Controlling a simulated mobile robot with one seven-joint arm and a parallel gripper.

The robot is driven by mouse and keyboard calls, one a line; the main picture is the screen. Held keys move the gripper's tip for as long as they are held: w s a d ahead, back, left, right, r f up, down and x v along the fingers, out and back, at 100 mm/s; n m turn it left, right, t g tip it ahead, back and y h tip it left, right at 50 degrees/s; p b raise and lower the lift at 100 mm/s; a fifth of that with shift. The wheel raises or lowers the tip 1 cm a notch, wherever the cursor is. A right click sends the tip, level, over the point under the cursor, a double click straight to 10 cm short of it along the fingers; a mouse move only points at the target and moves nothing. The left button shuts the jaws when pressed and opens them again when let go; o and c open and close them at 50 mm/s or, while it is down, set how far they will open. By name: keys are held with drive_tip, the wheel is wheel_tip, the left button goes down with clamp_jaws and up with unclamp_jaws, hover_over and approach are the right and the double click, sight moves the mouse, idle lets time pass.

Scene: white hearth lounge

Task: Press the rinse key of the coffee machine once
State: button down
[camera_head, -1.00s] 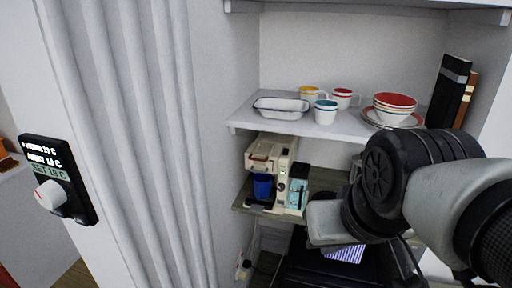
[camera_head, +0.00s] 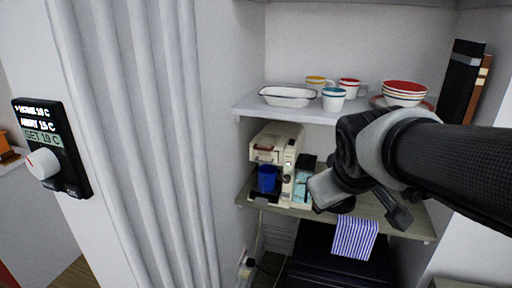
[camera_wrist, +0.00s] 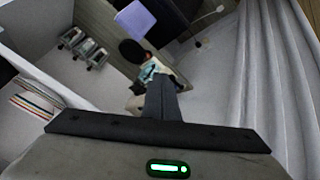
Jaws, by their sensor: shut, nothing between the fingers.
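My gripper (camera_wrist: 164,84) is shut and empty in the wrist view. Beyond its fingers, part of the machine's cream body (camera_wrist: 138,103) shows, largely hidden by them. In the head view the end of my arm is right of the machine, in front of the shelf. No contact with a key can be seen.
A teal and black container (camera_head: 303,183) stands right beside the machine. The upper shelf (camera_head: 272,110) holds a white dish, several cups, bowls and books. A striped cloth (camera_head: 354,237) hangs below. A ribbed white wall (camera_head: 140,130) and a thermostat (camera_head: 52,150) are at left.

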drive_tip(key=w+a+f+n+t+y+b, duration=0.2)
drive_tip(key=w+f+n+b, duration=0.5)
drive_tip(key=w+f, duration=0.6)
drive_tip(key=w+a+f+n+t+y+b, duration=0.2)
drive_tip(key=w+a+f+n+y+b, duration=0.2)
drive_tip(key=w+f+n+b, duration=0.3)
drive_tip(key=w+f+b, duration=0.3)
drive_tip(key=w+f, duration=0.4)
drive_tip(key=f, duration=0.3)
drive_tip(key=shift+w+a+f+n+t, duration=0.15)
drive_tip(key=shift+w+f+n+t, duration=0.15)
drive_tip(key=shift+t, duration=0.1)
drive_tip(key=p, duration=0.4)
approach(287, 201)
drive_tip(key=shift+w+a+f, duration=0.15)
drive_tip(key=shift+w+a, duration=0.7)
drive_tip(key=shift+a, duration=0.2)
drive_tip(key=shift+w+a+f, duration=0.15)
drive_tip(key=shift+w+a, duration=0.7)
drive_tip(key=shift+a, duration=0.15)
drive_tip(key=shift+w+d, duration=0.15)
drive_tip(key=shift+w, duration=0.2)
